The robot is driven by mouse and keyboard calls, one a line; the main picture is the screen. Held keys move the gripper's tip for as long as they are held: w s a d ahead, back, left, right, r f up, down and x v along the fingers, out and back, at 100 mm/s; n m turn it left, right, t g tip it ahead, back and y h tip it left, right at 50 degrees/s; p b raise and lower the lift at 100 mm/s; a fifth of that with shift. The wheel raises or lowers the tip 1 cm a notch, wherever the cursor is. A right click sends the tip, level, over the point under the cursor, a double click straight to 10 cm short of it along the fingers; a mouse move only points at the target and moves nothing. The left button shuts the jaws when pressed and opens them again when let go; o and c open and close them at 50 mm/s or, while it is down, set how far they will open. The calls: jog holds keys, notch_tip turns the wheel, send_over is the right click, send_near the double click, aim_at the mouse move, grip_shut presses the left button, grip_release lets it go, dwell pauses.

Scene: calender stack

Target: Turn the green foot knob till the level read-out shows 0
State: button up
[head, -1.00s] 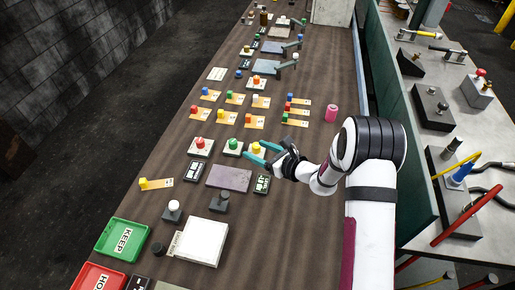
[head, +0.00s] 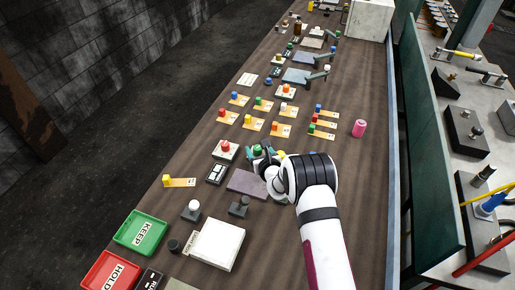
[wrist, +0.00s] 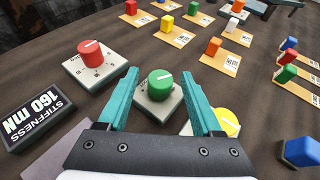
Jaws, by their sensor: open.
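The green knob (wrist: 160,83) sits on a pale square base between the teal fingers of my gripper (wrist: 162,92) in the wrist view. The fingers are open, one on each side of it, with gaps showing. In the head view the green knob (head: 257,150) is partly hidden by my gripper (head: 262,157). A red knob (wrist: 91,53) on its dial plate is to the left. A yellow knob (wrist: 226,121) is to the right, partly behind the right finger. The level read-out cannot be made out in either view now.
A display reading "STIFFNESS 160 mN" (wrist: 41,115) lies at left. Several coloured blocks on labelled cards stand beyond the knobs, such as the orange one (wrist: 214,46). A blue block (wrist: 300,152) is at lower right. A pink cylinder (head: 359,128) stands to the right.

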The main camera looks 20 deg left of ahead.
jog(key=shift+w+a+f, duration=0.15)
jog(key=shift+w+a, duration=0.1)
jog(key=shift+w, duration=0.1)
grip_shut()
jog(key=shift+n+y, duration=0.3)
jog(key=n+g+y, duration=0.2)
jog(key=shift+w+n, duration=0.1)
jog(key=shift+n, duration=0.2)
jog(key=shift+n+g+y, duration=0.9)
jog(key=shift+n+g, duration=0.3)
jog(key=shift+g, duration=0.2)
jog(key=shift+n+g, duration=0.3)
